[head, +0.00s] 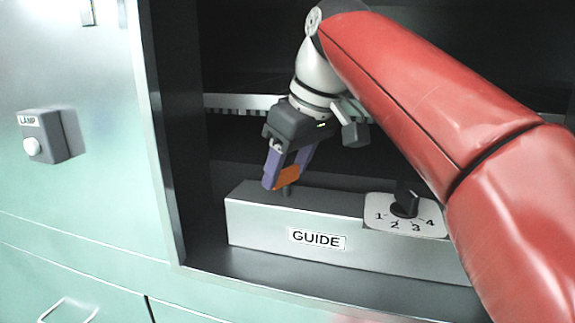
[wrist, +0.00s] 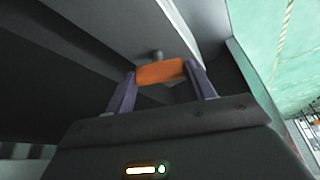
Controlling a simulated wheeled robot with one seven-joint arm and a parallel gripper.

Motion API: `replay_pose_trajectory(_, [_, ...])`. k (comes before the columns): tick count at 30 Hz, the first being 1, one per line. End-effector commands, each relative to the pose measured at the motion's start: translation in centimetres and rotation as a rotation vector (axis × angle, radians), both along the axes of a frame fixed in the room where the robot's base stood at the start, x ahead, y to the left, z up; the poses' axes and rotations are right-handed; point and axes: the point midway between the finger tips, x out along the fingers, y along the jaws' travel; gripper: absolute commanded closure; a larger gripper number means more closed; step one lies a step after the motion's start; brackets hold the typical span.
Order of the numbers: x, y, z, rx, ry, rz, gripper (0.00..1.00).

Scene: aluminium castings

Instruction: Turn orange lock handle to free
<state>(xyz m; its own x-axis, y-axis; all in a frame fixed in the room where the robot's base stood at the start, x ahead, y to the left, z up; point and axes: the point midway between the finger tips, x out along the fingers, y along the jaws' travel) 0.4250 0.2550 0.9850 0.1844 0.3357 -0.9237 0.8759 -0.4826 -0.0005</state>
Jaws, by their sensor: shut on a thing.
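The orange lock handle (head: 288,178) stands on a short post on top of the grey box labelled GUIDE (head: 260,240). My gripper (head: 287,176) reaches down to it from above, with its purple fingers shut on the handle. In the wrist view the orange handle (wrist: 160,72) spans between the two fingertips, one at each end. The post shows just behind the handle there. No marking that tells the handle's locked or free position is readable.
A black selector knob (head: 405,203) on a plate numbered 1 to 4 sits on the box's right part. A LAMP button box (head: 52,136) is on the pale green panel at left. The recess's dark side wall (head: 165,130) stands left of my gripper. My red arm covers the right side.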

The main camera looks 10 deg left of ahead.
Motion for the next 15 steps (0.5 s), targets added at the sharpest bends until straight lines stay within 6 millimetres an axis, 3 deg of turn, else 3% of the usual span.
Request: replay_pose_trajectory(15, [0.27, -0.07, 0.08, 0.001, -0.002, 0.361, 0.68])
